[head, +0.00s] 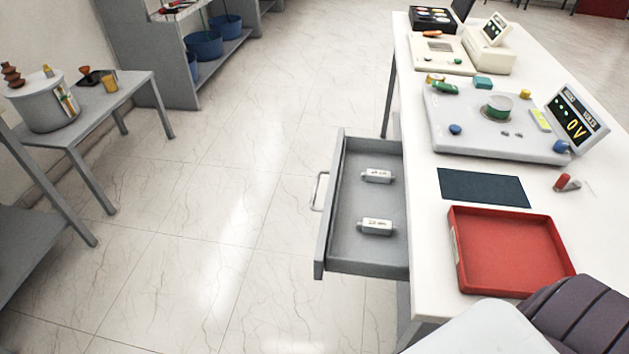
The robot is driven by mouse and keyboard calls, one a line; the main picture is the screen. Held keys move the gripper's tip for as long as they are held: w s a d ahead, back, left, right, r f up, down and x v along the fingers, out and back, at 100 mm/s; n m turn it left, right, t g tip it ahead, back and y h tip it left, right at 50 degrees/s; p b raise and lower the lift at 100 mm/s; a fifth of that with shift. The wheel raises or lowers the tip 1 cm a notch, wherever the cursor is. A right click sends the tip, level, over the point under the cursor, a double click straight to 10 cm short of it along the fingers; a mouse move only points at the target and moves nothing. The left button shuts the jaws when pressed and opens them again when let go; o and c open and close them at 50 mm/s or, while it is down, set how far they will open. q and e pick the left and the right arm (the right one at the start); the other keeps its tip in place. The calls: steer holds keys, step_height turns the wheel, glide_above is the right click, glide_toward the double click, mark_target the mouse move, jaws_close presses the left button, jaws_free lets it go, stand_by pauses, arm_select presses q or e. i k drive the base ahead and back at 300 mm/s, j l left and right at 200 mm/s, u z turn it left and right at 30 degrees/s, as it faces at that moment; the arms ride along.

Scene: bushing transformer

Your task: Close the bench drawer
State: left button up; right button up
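The grey bench drawer (349,238) is pulled out from the left side of the white bench (436,225). Its light handle (320,191) is on the front panel, facing left over the floor. Two small labelled metallic parts lie inside it, one towards the back of the picture (377,176) and one nearer (376,227). Neither gripper is in view. A white and dark ribbed shape at the lower right looks like part of my own arm; it covers the near corner of the bench.
On the bench are an empty red tray (508,252), a dark mat (483,187), a grey test board (490,125) with a display reading 0V (577,120), and cream instruments (490,45). A grey side table (98,107) stands at the left. Tiled floor left of the drawer is clear.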

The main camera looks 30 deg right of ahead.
mark_target(341, 246)
steer(key=i+j+z, duration=0.45)
steer(key=j, duration=0.15)
steer(key=i+j+z, duration=0.2)
steer(key=j, duration=0.15)
steer(key=z, duration=1.1)
steer(key=k+l, duration=0.05)
